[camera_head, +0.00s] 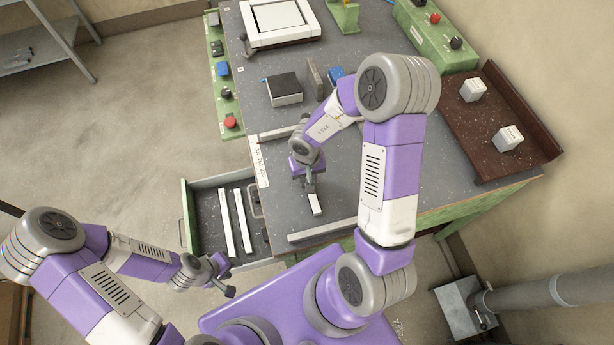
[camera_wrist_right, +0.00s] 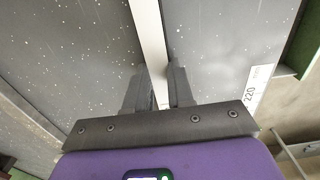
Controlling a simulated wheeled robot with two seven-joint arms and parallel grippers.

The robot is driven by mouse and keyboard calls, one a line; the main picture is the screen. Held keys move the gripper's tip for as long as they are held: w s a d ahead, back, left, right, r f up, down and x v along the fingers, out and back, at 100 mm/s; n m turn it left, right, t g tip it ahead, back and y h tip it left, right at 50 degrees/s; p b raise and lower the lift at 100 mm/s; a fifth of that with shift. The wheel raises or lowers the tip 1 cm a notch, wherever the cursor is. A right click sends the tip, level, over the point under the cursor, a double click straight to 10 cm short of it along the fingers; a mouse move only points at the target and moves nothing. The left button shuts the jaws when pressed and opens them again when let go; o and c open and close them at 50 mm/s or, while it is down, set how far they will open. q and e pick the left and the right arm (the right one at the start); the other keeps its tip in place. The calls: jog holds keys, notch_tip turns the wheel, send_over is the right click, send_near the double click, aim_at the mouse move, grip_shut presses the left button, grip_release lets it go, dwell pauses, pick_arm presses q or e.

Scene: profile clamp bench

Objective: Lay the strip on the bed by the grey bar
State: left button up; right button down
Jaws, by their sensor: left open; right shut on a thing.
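My right gripper (camera_head: 311,188) is shut on a white strip (camera_head: 316,204) over the dark grey bed of the bench (camera_head: 340,190). In the right wrist view the strip (camera_wrist_right: 149,35) runs up between the fingers of the right gripper (camera_wrist_right: 158,88). I cannot tell whether the strip touches the bed. A light grey bar (camera_head: 316,231) lies along the front edge of the bed, apart from the strip. Another pale bar (camera_head: 277,134) lies farther back, partly hidden by my right arm. My left gripper (camera_head: 226,278) is open and empty, off the bench near the drawer.
An open drawer (camera_head: 188,214) at the bench's left holds two white strips (camera_head: 236,220). A ruler label (camera_head: 259,168) runs along the bench's left edge. A black-topped box (camera_head: 284,88) and a dark upright block (camera_head: 315,78) stand behind. A brown tray (camera_head: 484,128) holds two white blocks.

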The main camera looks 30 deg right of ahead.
jog(key=c, duration=1)
grip_release()
jog(key=shift+f, duration=0.15)
notch_tip(320, 180, up, 12)
jog(key=p, duration=0.5)
jog(key=shift+r+p, duration=0.2)
jog(key=shift+p, duration=0.15)
